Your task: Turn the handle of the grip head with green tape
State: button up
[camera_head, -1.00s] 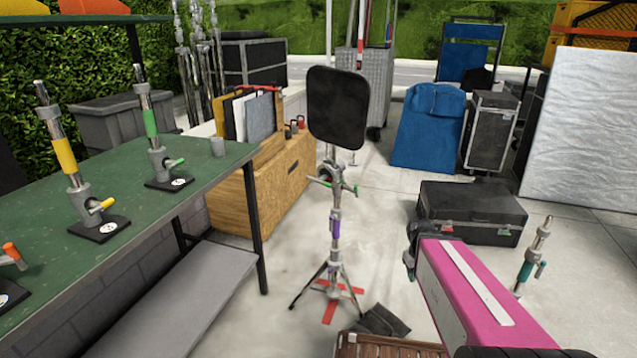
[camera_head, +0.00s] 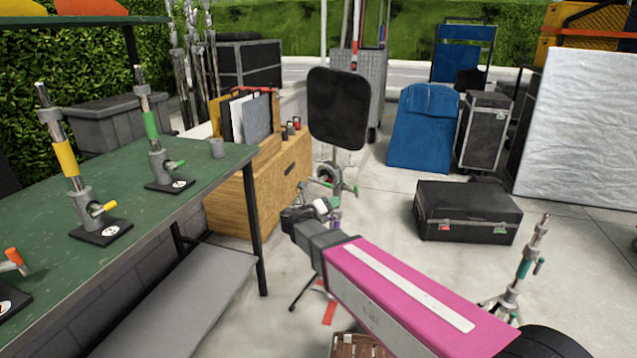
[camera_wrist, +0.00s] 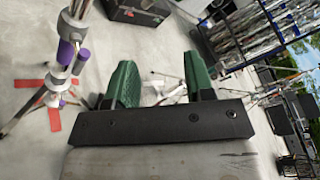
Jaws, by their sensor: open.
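A grip head with green tape (camera_head: 150,124) stands upright on a dark square base on the green table. Its green handle (camera_head: 175,165) points right from the grey head. My gripper (camera_head: 305,212) is out to the right of the table, well apart from that handle, and overlaps the purple-taped stand in the head view. In the wrist view my gripper (camera_wrist: 160,78) has its two green fingers spread, with nothing between them. The green-taped grip head is not visible in the wrist view.
A grip head with yellow tape (camera_head: 65,157) stands nearer on the table (camera_head: 120,225). A stand with purple tape (camera_wrist: 70,50) shows in the wrist view. A black flag (camera_head: 338,108) is beyond my gripper. A black case (camera_head: 467,210) lies on the floor at right.

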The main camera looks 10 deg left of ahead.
aim_at(321, 181)
jog(key=s+a+r+n+t, duration=0.1)
jog(key=a+r+n+t, duration=0.3)
jog(key=a+n, duration=0.45)
jog(key=shift+m+y, duration=0.5)
jog(key=shift+m, duration=0.35)
jog(key=x, duration=0.9)
jog(key=shift+w+a+r, duration=0.2)
jog(key=shift+w+a, duration=0.05)
jog(key=shift+w, duration=0.3)
grip_shut()
